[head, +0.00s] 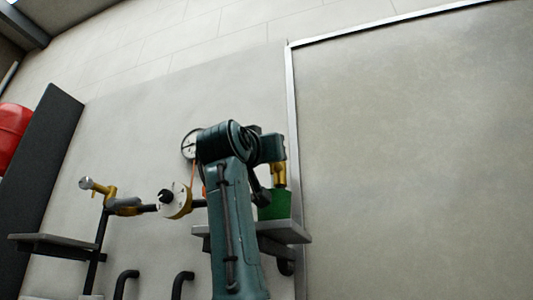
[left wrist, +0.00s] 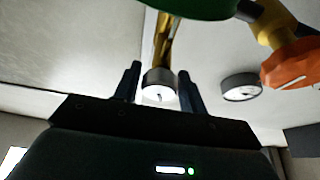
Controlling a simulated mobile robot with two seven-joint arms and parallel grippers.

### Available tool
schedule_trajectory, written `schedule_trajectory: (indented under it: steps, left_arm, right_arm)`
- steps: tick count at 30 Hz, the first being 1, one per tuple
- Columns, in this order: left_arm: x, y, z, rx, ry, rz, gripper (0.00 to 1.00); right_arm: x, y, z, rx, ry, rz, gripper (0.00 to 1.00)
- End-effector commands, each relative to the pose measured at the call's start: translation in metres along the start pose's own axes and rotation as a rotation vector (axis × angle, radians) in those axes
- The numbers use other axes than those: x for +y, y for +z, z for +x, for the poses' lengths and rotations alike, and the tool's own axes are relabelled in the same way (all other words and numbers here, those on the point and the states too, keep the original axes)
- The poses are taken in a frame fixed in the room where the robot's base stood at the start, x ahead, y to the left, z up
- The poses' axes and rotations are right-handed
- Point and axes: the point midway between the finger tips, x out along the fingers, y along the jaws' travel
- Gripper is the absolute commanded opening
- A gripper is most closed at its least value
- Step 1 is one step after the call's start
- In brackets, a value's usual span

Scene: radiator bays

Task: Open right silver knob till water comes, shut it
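In the left wrist view a round silver knob (left wrist: 160,86) on a brass stem (left wrist: 165,42) shows between the two dark fingers of my left gripper (left wrist: 158,80). The fingers are apart, one on each side, with narrow gaps to the knob. I cannot tell whether the fingertips reach past it in depth. In the head view my arm covers the gripper and this knob; a brass fitting (head: 279,174) shows just right of the arm. Another silver knob (head: 86,183) sits on a brass valve at the left. My right gripper is not in view. No water shows.
A green part (head: 273,206) sits below the brass fitting, above a grey shelf (head: 285,231). An orange handle (left wrist: 292,66) and a gauge (left wrist: 240,87) are close by in the wrist view. A dark panel (head: 48,150) stands left.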

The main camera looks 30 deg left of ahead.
Motion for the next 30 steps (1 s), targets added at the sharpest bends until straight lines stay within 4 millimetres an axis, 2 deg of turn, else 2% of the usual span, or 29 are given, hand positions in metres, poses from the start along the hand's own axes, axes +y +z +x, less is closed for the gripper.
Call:
schedule_trajectory:
  steps: [1,11,20,30]
  left_arm:
    - [0.0,-0.0001,-0.0001,0.0,0.0,0.0,0.37]
    - [0.0001,-0.0003,-0.0002,0.0,0.0,0.0,0.12]
    - [0.0008,-0.0004,-0.0003,0.0,-0.015,-0.039,0.11]
    - [0.0019,-0.0009,-0.0003,0.001,-0.102,-0.249,0.11]
  right_arm:
    - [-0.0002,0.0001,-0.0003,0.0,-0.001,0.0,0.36]
    - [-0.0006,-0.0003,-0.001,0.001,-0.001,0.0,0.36]
    - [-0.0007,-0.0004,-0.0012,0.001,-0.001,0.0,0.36]
    - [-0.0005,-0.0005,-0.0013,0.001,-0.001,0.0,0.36]
